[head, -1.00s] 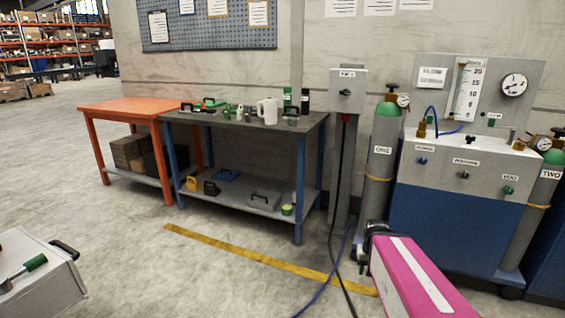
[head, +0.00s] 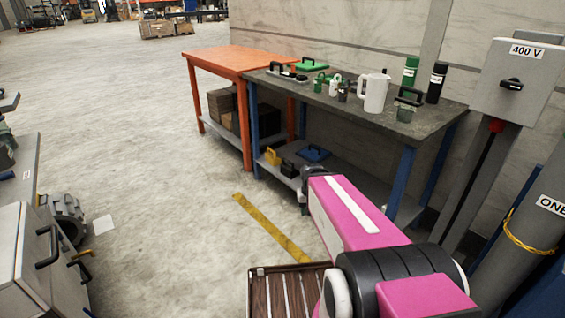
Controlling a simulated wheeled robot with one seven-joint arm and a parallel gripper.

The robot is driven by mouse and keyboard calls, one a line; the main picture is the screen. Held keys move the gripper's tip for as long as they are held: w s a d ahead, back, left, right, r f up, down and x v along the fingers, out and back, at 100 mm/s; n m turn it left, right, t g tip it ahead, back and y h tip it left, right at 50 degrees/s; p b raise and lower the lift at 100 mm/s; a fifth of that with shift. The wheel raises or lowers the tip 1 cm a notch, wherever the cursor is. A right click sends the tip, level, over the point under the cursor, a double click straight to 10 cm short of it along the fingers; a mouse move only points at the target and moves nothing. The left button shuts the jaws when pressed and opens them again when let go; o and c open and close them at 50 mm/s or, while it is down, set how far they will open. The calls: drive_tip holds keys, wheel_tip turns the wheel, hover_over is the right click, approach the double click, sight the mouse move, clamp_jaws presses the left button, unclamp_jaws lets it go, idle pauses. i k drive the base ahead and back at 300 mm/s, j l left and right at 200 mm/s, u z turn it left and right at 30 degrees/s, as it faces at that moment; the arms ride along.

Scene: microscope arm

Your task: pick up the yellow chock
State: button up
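The yellow chock (head: 272,156) sits on the lower shelf of the dark-topped workbench, near the shelf's left end. It is small in the head view, with a black chock-like block (head: 287,168) just to its right. My pink arm reaches forward from the lower right. Its dark end (head: 303,190) lies in front of the lower shelf, to the right of and below the yellow chock in the picture, and looks apart from it. The gripper's fingers are too small and hidden to read.
A blue-handled item (head: 313,153) lies on the same shelf. The workbench top (head: 340,100) above holds a white jug (head: 374,92), bottles and several tools. An orange table (head: 235,62) adjoins at left. A grey 400 V box (head: 515,80) stands at right.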

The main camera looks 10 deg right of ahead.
sight(271, 157)
drive_tip(key=i+u, duration=0.1)
drive_tip(key=i, duration=0.2)
drive_tip(key=i+j+z, duration=0.1)
drive_tip(key=z, duration=0.5)
drive_tip(key=i+j+z, duration=0.15)
drive_tip(key=j, duration=0.2)
drive_tip(key=i+j+z, duration=0.2)
drive_tip(key=j, duration=0.15)
drive_tip(key=i+j+z, duration=0.15)
drive_tip(key=j, duration=0.2)
drive_tip(key=j+z, duration=0.15)
drive_tip(key=j, duration=0.25)
drive_tip(key=i+j, duration=0.1)
drive_tip(key=j, duration=0.3)
drive_tip(key=i+j, duration=0.15)
drive_tip(key=j, duration=0.3)
drive_tip(key=i+j, duration=0.1)
drive_tip(key=j, duration=0.3)
drive_tip(key=i+j+z, duration=0.1)
drive_tip(key=j, duration=0.35)
drive_tip(key=i+j, duration=0.1)
drive_tip(key=j, duration=0.3)
drive_tip(key=i+j, duration=0.1)
drive_tip(key=j, duration=0.35)
